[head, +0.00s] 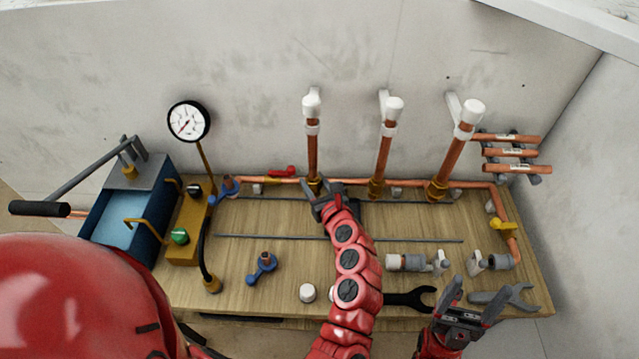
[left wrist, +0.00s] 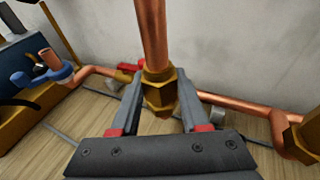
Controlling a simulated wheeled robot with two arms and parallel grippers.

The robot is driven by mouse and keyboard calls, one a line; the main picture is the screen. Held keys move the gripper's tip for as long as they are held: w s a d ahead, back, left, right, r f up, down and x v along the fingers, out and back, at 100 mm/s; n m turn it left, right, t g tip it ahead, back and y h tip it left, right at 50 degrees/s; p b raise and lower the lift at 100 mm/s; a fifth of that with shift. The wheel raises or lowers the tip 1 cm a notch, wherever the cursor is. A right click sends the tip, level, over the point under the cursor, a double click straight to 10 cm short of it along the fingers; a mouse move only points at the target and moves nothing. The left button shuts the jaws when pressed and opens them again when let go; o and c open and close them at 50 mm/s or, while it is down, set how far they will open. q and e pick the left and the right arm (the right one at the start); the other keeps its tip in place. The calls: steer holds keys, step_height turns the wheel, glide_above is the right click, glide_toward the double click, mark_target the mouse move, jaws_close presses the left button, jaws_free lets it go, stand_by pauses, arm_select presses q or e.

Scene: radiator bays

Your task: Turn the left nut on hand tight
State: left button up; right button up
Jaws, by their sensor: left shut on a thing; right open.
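The left nut (head: 314,186) is brass and sits at the foot of the left copper riser (head: 312,155), where it meets the horizontal pipe. In the left wrist view the brass nut (left wrist: 160,94) is between the two fingers, with the riser (left wrist: 152,35) rising out of it. My left gripper (head: 321,196) is shut on this nut; its fingers also show in the left wrist view (left wrist: 160,103). The nut's threads are hidden. My right gripper (head: 465,301) is open and empty, low at the right above the bench front.
Middle (head: 377,187) and right (head: 438,188) brass nuts stand on the same copper pipe. A red-handled valve (head: 283,172) is left of the held nut. Wrenches (head: 505,298), grey fittings (head: 406,262) and a blue pump (head: 120,215) occupy the wooden bench (head: 240,280).

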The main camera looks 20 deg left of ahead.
arm_select(q)
steer(key=shift+m+t+h+p, duration=0.7)
steer(key=shift+m+h+p, duration=0.15)
steer(key=shift+p, duration=0.5)
steer(key=shift+a+r+m+h+p, duration=0.1)
steer(key=shift+m+h+p, duration=0.3)
steer(key=shift+p, duration=0.6)
steer(key=shift+t+p, duration=0.3)
steer(key=shift+h, duration=0.25)
steer(key=shift+r+m+t+h+p, duration=0.15)
steer(key=shift+m+t+h+p, duration=0.45)
steer(key=shift+p, duration=1.9)
steer(key=shift+m+h+p, duration=0.75)
steer(key=shift+h+p, duration=0.15)
steer(key=shift+p, duration=1.4)
steer(key=shift+h, duration=0.3)
